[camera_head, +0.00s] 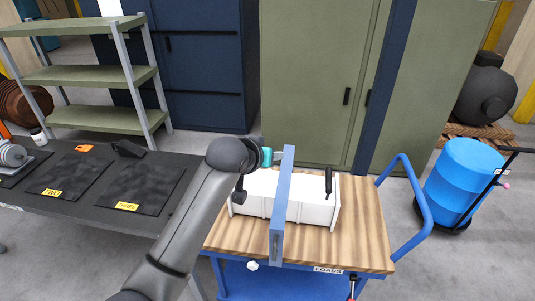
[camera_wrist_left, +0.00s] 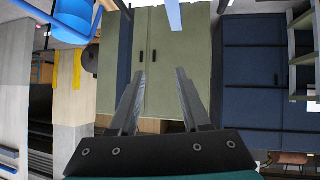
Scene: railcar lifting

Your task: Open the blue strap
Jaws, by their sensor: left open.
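The blue strap (camera_head: 283,205) is a long flat band across a white case (camera_head: 312,205) on the wooden-topped cart. It stands out above the case and reaches down over the cart's front edge. My right gripper is not in view.
The cart's wooden top (camera_head: 365,225) has a blue handle (camera_head: 420,200) at right. A blue drum (camera_head: 462,185) stands further right. A dark table (camera_head: 95,190) with black mats is at left. Green cabinets (camera_head: 315,80) and a shelf rack (camera_head: 95,75) stand behind.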

